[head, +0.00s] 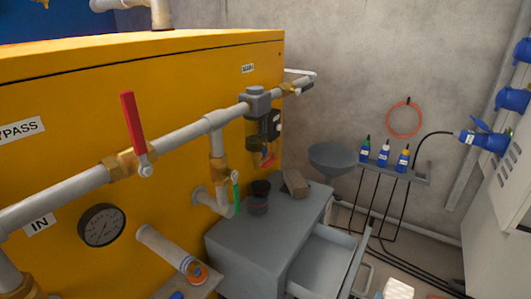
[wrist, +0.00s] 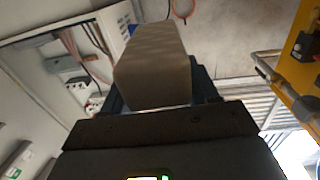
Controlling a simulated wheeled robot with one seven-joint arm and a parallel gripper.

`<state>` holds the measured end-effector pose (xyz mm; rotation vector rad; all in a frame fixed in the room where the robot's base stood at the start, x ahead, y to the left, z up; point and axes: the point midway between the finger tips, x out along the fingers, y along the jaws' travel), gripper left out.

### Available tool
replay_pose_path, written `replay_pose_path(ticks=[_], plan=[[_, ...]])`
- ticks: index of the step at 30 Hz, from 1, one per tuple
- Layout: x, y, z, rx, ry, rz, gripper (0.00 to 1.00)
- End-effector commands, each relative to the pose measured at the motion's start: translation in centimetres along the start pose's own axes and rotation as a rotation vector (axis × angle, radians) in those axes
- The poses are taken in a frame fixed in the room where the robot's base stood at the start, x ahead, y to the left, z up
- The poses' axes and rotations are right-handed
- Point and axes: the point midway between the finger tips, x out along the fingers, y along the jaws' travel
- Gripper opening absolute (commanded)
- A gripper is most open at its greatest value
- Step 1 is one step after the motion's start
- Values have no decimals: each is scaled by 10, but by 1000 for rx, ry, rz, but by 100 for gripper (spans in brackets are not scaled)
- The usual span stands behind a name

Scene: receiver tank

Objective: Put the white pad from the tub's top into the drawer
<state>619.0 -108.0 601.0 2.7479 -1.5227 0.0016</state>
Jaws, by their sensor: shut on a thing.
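A pale, block-shaped pad (wrist: 152,62) with a faintly dimpled surface is between the jaws of my gripper (wrist: 158,98) in the wrist view. The jaws are shut on it, and dark blue finger parts show at its sides. In the head view a white dimpled pad (head: 398,288) shows at the bottom edge, right of the drawer; my gripper cannot be made out there. The grey drawer (head: 325,262) is pulled open from the grey cabinet (head: 245,252). The visible part of its inside looks empty. The tub is not clearly in view.
The yellow tank (head: 75,180) with pipes and a red-handled valve (head: 132,125) fills the left. A shelf (head: 400,172) with small bottles is on the back wall.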

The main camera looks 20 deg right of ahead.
Motion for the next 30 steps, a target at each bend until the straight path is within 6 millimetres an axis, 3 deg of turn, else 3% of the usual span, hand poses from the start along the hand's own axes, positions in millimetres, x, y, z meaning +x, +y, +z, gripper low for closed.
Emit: replay_pose_path(ticks=[14,30], plan=[[13,-42,-48,2,1,-182,29],[15,-144,-151,0,0,-679,29]])
